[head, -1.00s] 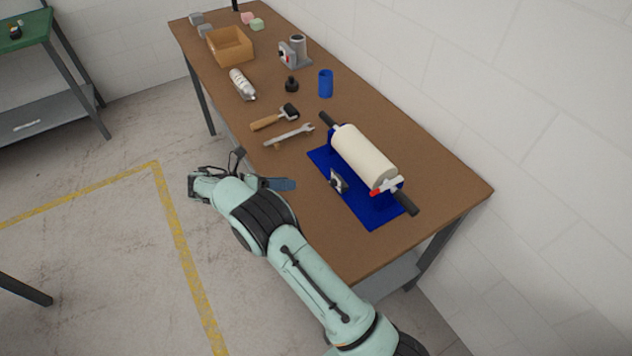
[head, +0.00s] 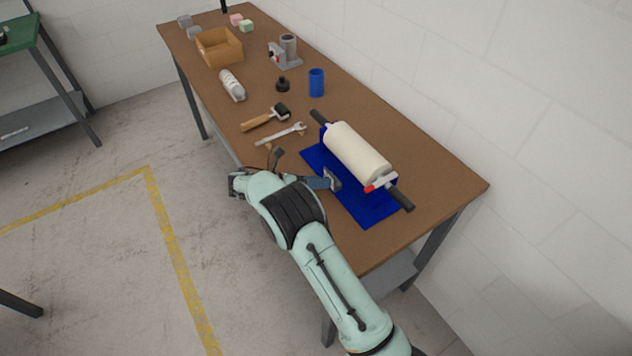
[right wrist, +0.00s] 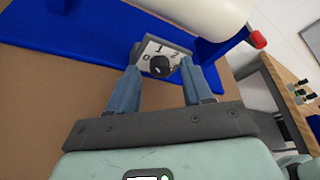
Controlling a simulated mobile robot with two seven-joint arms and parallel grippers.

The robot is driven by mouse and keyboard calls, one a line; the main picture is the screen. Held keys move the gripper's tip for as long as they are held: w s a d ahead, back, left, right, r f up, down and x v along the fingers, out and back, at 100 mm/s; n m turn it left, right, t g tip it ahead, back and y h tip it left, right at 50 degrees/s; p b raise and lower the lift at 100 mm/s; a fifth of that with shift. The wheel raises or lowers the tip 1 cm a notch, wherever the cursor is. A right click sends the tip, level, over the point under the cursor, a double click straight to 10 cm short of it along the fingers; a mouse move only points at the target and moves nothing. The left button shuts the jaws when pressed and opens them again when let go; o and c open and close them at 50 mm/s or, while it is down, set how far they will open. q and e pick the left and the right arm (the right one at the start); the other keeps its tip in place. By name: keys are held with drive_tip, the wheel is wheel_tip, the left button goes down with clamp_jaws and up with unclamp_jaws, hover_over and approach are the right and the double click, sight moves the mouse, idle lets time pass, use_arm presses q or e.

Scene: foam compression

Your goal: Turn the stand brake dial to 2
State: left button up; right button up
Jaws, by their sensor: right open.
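The blue stand (head: 368,213) sits on the workbench and carries a cream roll (head: 357,150) with dark shaft ends. The brake dial plate, at the stand's near edge, is partly hidden by my right gripper in the head view. In the right wrist view the white dial plate (right wrist: 150,50) shows the marks 0, 1 and 2 around a black knob (right wrist: 160,67). The knob's pointer direction is too small to tell. My right gripper (right wrist: 158,72) is open, its two blue fingers pointing toward the plate with the knob between and just beyond the tips. Contact cannot be told.
A red-tipped lever (head: 374,187) is at the stand's right end. Bare bench lies right of the stand.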

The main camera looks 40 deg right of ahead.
clamp_jaws()
